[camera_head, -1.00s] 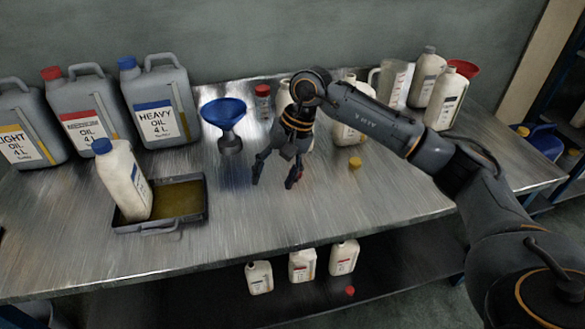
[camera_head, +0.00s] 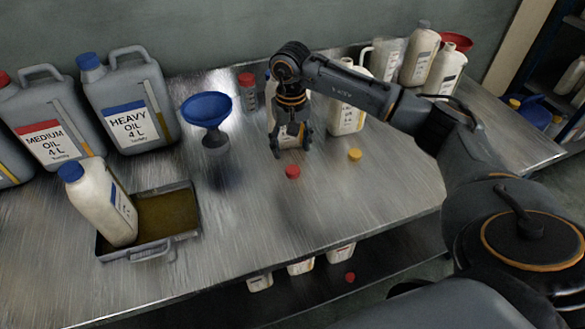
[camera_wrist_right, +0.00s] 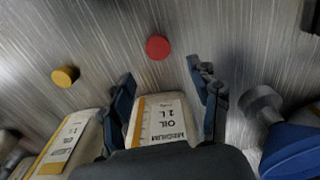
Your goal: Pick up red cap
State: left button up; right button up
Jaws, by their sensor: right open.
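A small red cap (camera_head: 292,172) lies on the metal table, just in front of my right gripper (camera_head: 291,154). In the right wrist view the red cap (camera_wrist_right: 158,47) lies on bare metal beyond the open fingers of my right gripper (camera_wrist_right: 163,75), roughly centred between them and apart from both. Nothing is held. A white Medium Oil 2 L bottle (camera_wrist_right: 160,117) shows between the fingers. Another small red cap (camera_head: 350,277) lies low down, below the table's front edge. My left gripper is not in view.
A yellow cap (camera_head: 355,155) lies to the right. A blue funnel (camera_head: 207,108) stands left of my gripper. A white bottle with a blue cap (camera_head: 98,205) leans in an oil tray (camera_head: 150,247). Large grey canisters (camera_head: 128,100) line the back left. The table's front middle is clear.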

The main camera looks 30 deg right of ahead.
aim_at(293, 169)
jog(key=shift+f, duration=0.55)
jog(key=shift+w+f, duration=0.1)
jog(key=shift+f, duration=0.15)
jog(key=f, duration=0.2)
jog(key=s+f+p, duration=0.1)
jog(key=f, duration=0.1)
jog(key=shift+w+f+p, duration=0.1)
jog(key=shift+f+p, duration=0.2)
jog(key=shift+f, duration=0.3)
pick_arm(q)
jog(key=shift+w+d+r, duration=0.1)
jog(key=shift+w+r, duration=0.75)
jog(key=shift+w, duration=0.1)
pick_arm(e)
jog(key=c, duration=0.8)
